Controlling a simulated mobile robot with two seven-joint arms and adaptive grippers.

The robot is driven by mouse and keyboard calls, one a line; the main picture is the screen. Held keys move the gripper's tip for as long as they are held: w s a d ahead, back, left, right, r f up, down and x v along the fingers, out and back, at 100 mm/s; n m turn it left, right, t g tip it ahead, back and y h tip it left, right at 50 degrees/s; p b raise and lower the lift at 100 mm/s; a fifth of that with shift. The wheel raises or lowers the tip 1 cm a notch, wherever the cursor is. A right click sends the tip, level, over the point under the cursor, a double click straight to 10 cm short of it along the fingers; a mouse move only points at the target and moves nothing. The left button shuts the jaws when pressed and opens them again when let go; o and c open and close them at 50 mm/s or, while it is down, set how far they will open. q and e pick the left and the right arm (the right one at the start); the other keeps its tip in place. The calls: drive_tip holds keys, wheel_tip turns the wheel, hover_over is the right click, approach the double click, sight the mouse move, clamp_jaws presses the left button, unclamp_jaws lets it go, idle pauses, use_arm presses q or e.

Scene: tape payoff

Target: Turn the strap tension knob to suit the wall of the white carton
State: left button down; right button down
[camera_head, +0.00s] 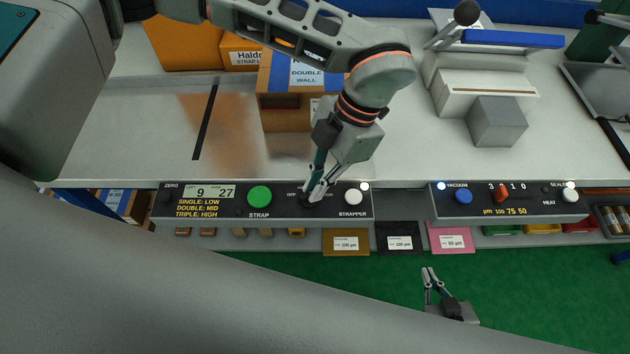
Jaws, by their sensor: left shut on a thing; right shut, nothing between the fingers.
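The strapper panel (230,213) runs along the bench's front edge, with a display reading 9 and 27. Its printed lines read single low, double mid, triple high. My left gripper (314,197) reaches down to this panel and is shut on a dark knob, which its fingers mostly hide. The knob's setting cannot be read. A brown carton (285,112) with a blue band and a "DOUBLE WALL" label (307,74) stands behind, partly covered by my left arm. No carton in view is clearly white. My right gripper (430,276) is shut and empty, low over the green floor.
The strapper panel has a green strap button (259,197) and a white button (353,197). A second panel (515,204) with a blue button and red switch lies to the right. A grey block (497,122) stands behind it. Brown, black and pink sample cards hang below.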

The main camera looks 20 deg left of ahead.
use_arm(q)
drive_tip(key=shift+d+m+t, duration=0.1)
drive_tip(key=shift+m+t, duration=0.2)
drive_tip(key=shift+m, duration=0.4)
drive_tip(key=shift+s, duration=0.1)
drive_tip(key=c, duration=2.2)
unclamp_jaws()
drive_tip(key=v, duration=0.7)
drive_tip(key=shift+d+r, duration=0.15)
drive_tip(key=shift+d, duration=0.05)
